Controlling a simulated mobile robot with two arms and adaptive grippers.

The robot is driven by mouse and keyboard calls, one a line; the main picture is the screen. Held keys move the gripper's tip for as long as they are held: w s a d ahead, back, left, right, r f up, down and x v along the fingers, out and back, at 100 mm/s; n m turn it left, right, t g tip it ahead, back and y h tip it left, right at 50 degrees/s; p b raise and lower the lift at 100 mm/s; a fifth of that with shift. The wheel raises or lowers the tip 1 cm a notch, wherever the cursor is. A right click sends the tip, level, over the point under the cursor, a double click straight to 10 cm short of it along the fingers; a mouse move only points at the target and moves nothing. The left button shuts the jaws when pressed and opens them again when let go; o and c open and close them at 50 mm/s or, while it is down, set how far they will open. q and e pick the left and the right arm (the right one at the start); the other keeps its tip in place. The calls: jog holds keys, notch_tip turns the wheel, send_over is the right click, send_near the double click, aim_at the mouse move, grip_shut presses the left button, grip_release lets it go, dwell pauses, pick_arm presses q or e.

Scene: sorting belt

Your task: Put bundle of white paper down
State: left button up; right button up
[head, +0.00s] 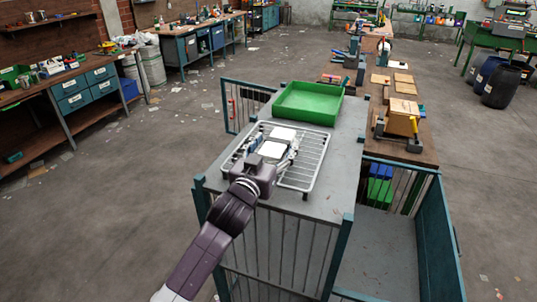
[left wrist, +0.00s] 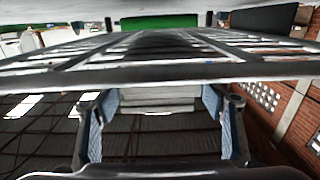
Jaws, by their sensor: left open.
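My left gripper (head: 268,154) reaches over the near side of a metal wire rack (head: 318,157) on a grey table. Its fingers are open, one on each side of a white paper bundle (head: 272,149). The left wrist view shows both blue-padded fingers spread (left wrist: 160,118), with a pale layered stack (left wrist: 160,98) between them, apparently this bundle. I cannot tell whether the pads touch it. A second white bundle (head: 283,133) lies just beyond on the rack. My right gripper is in neither view.
A green tray (head: 308,119) stands behind the rack. A brown box (head: 402,119) sits on a wooden bench to the right. A blue-framed cage (head: 430,230) is at front right. Bare grey tabletop (head: 336,195) shows right of the rack.

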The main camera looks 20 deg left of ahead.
pick_arm(q)
jog(key=s+b, duration=0.1)
jog(key=s, duration=0.4)
jog(key=s+b, duration=0.1)
jog(key=s, duration=0.4)
jog(key=shift+s+a+f+b, duration=0.1)
jog(key=shift+s+a+b, duration=0.1)
jog(key=shift+s+b, duration=0.2)
jog(key=shift+s, duration=0.55)
